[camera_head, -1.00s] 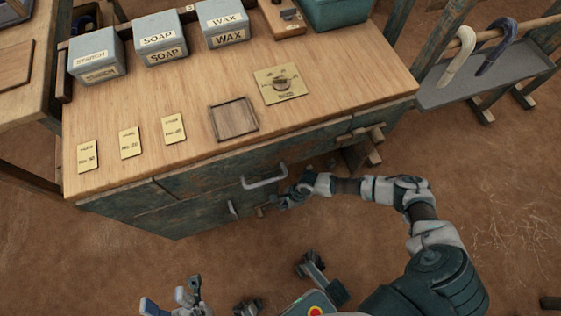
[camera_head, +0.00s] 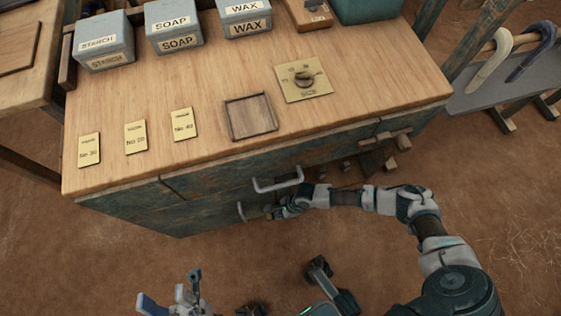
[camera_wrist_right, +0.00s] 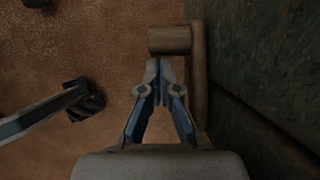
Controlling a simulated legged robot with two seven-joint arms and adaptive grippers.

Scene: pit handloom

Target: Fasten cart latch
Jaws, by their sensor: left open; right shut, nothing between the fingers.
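The cart (camera_head: 350,111) has a wooden top and dark weathered front panels with two grey handles, a wide one (camera_head: 278,184) and a smaller one (camera_head: 240,211). A wooden latch piece (camera_wrist_right: 170,39), a short round peg joined to a bar (camera_wrist_right: 199,85), shows along the cart front in the right wrist view. My right gripper (camera_wrist_right: 161,66) is shut and empty, its tips just below the peg; contact is unclear. In the head view, my right gripper (camera_head: 276,211) is low at the cart front, partly hiding the latch. My left gripper (camera_head: 167,299) is open, away from the cart.
On the cart top are starch (camera_head: 104,42), soap (camera_head: 173,27) and wax (camera_head: 245,15) boxes, brass cards, a square wooden tray (camera_head: 252,133) and a brass dial plate (camera_head: 303,82). A wooden handle (camera_head: 398,137) sticks out at the front right. A cane rack (camera_head: 505,95) stands right.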

